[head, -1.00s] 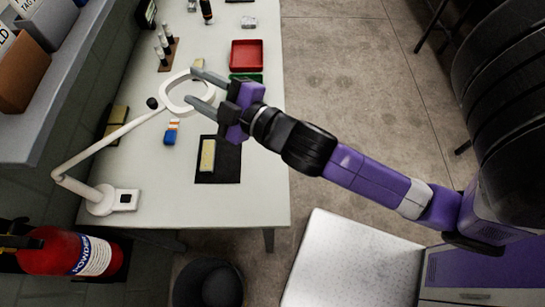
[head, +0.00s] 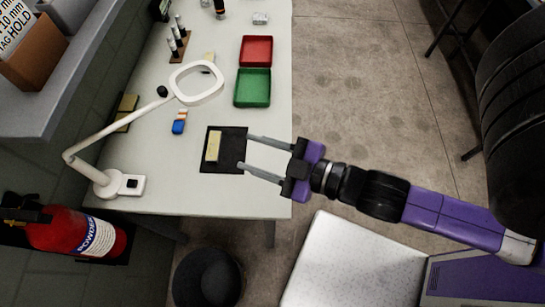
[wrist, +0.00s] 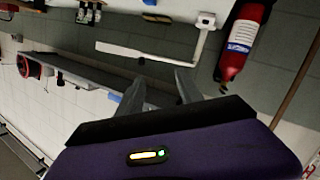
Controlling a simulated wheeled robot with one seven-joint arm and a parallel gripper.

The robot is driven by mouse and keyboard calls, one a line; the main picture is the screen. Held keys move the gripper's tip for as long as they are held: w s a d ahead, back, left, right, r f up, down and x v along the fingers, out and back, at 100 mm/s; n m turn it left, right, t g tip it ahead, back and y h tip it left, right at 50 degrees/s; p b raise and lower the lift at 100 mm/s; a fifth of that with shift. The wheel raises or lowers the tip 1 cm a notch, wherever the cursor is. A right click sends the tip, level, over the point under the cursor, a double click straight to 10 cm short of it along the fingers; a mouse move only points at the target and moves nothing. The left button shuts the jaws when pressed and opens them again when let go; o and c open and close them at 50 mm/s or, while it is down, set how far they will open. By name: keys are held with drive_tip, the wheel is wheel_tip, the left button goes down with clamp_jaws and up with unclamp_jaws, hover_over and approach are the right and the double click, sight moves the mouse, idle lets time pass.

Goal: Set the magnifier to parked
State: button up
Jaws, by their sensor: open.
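The magnifier (head: 183,97) is a white rectangular ring on a jointed white arm (head: 110,140), with its base (head: 108,184) at the near left of the bench. In the head view its ring hangs over the middle of the bench, left of the green tray. The white arm and base also show at the top of the wrist view (wrist: 200,40). My gripper (head: 245,153) is open and empty. Its fingertips are over the right part of the black mat, well apart from the magnifier ring.
The bench (head: 215,195) holds a red tray (head: 256,51), a green tray (head: 253,88), a black mat (head: 230,158) with a yellowish block (head: 213,146), and a blue-orange item (head: 179,122). A fire extinguisher (head: 75,232) and a dark bin (head: 208,278) stand near the front.

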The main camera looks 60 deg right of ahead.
drive_tip(key=shift+m, duration=0.8)
drive_tip(key=s+a, duration=0.1)
drive_tip(key=s, duration=0.2)
drive_tip(key=s+a, duration=0.1)
drive_tip(key=shift+s+a+f, duration=0.3)
drive_tip(key=shift+s, duration=0.1)
